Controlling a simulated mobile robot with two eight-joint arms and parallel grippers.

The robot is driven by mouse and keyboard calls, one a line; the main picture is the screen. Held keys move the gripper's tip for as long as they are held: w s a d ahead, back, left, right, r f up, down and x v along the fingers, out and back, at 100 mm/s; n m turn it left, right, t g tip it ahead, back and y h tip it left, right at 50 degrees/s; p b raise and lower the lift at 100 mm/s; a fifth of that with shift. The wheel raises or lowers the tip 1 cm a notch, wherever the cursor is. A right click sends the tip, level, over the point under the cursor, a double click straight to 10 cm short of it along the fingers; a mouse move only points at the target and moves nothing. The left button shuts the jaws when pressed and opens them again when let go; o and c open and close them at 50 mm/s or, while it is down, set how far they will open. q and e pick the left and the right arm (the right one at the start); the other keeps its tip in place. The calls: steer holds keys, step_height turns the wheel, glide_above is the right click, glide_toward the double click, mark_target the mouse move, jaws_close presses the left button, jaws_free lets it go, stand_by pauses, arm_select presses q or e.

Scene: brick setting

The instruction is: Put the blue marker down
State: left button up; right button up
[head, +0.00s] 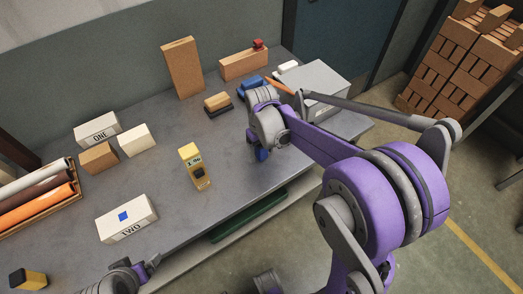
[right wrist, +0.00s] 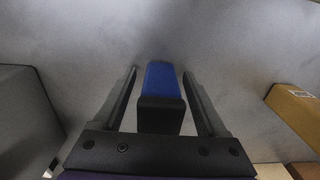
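The blue marker (right wrist: 162,78) stands between the two fingers of my right gripper (right wrist: 161,80) in the right wrist view. Its black end faces the camera, and a narrow gap shows on each side, so the fingers look open around it. In the head view the blue marker (head: 262,154) shows as a small blue patch beneath my right gripper (head: 268,143), at the grey table's surface. Whether its lower end touches the table is hard to tell. My left gripper (head: 147,264) is at the bottom left, near the table's front edge; its opening is unclear.
The grey table (head: 165,150) holds a yellow-and-black box (head: 194,165), white blocks marked ONE (head: 97,128) and TWO (head: 126,219), a tall brown block (head: 182,68) and a grey box (head: 316,85). Bare table lies left of the right gripper.

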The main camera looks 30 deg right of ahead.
steer(key=shift+r, duration=0.15)
steer(key=shift+r, duration=0.3)
step_height(320, 180, up, 11)
steer(key=shift+f+p, duration=0.2)
steer(key=shift+p, duration=0.45)
steer(key=shift+r, duration=0.3)
steer(key=shift+s+a+r, duration=0.15)
steer(key=shift+s, duration=0.1)
steer(key=s+a+f+t, duration=0.2)
steer(key=s+a+f, duration=0.1)
steer(key=s, duration=0.5)
steer(key=s+a+f+t, duration=0.3)
steer(key=s+f, duration=0.1)
steer(key=s, duration=0.3)
steer(key=shift+s+a+m, duration=0.25)
steer(key=shift+s+m, duration=0.15)
